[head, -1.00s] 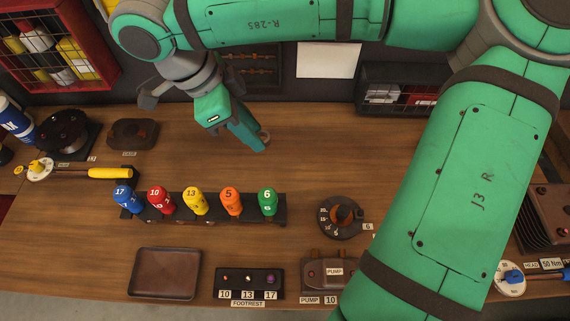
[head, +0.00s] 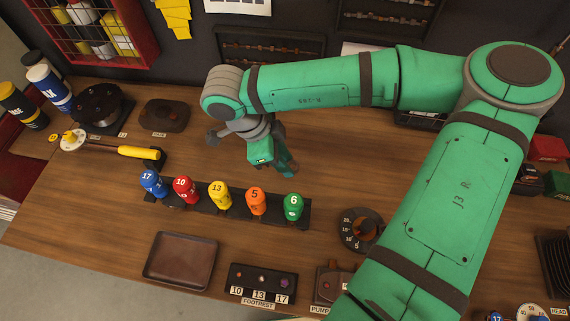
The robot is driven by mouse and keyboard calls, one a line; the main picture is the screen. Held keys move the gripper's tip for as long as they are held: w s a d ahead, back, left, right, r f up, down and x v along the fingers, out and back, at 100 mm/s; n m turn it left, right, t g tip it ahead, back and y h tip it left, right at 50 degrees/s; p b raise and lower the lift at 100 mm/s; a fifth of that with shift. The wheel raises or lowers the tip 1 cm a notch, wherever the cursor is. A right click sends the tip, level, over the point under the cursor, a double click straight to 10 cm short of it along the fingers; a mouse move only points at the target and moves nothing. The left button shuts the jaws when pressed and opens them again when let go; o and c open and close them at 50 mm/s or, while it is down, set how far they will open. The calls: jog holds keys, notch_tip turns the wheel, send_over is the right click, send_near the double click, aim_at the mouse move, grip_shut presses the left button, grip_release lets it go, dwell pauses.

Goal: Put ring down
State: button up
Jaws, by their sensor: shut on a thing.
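My gripper (head: 288,168) points down over the wooden bench, just behind the green socket marked 6 (head: 293,204). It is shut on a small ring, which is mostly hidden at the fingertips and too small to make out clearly. I cannot tell whether the ring touches the bench. A brown tray (head: 155,270) lies empty at the front of the bench. A black footrest block (head: 263,291) marked 10, 13 and 17 holds small parts beside it.
A black rack (head: 238,208) holds several coloured numbered sockets in front of my gripper. A round dark dial (head: 347,216) is at its right. A yellow-handled tool (head: 138,152) lies at the left. Bare wood surrounds my gripper to the left and right.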

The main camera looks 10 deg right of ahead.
jog(key=shift+w+a+f, duration=0.1)
jog(key=shift+a+f, duration=0.05)
jog(key=shift+f, duration=1.15)
jog(key=o, duration=1.2)
jog(key=shift+f, duration=0.1)
jog(key=shift+c, duration=0.2)
